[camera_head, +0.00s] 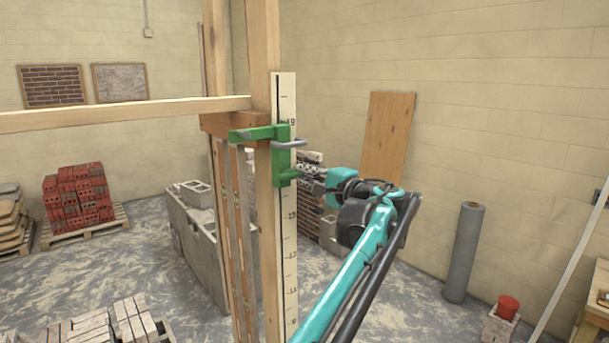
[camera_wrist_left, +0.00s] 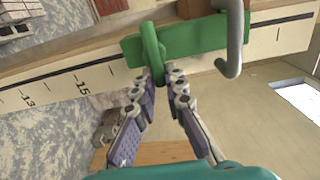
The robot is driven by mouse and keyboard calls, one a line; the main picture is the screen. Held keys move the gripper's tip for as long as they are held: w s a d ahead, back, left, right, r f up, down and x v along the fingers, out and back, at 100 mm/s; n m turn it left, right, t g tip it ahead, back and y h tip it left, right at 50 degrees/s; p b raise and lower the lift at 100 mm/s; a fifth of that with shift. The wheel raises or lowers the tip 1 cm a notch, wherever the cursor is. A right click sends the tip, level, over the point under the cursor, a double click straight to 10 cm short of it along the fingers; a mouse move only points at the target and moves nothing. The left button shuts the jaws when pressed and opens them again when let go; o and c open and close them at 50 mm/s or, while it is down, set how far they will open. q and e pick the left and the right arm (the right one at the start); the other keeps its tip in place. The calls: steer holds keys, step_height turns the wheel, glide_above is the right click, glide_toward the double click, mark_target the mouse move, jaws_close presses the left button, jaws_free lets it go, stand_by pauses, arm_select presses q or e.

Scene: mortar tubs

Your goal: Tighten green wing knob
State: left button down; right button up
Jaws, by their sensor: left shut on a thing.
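A green clamp (camera_head: 257,133) sits on an upright timber post beside a white measuring staff (camera_head: 288,225) with black marks. Its green wing knob (camera_head: 286,179) is at the lower right end of the clamp. In the left wrist view, the wing knob (camera_wrist_left: 152,45) stands out from the green clamp body (camera_wrist_left: 195,37). My left gripper (camera_head: 304,173) reaches the knob from the right. In the left wrist view, its two fingertips (camera_wrist_left: 161,76) are on either side of the knob's lower end, shut on it. My right gripper is not in view.
A horizontal timber rail (camera_head: 120,114) runs left from the post. A grey bent rod (camera_head: 290,144) sticks out of the clamp just above the knob. A block wall (camera_head: 195,235) and a red brick stack (camera_head: 78,199) stand behind.

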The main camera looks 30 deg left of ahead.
arm_select(q)
steer(key=c, duration=1.6)
jaws_free()
steer(key=shift+f, duration=0.1)
steer(key=shift+d, duration=0.1)
steer(key=v, duration=1.1)
steer(key=shift+s+d, duration=0.15)
steer(key=shift+d, duration=0.2)
steer(key=shift+f, duration=0.1)
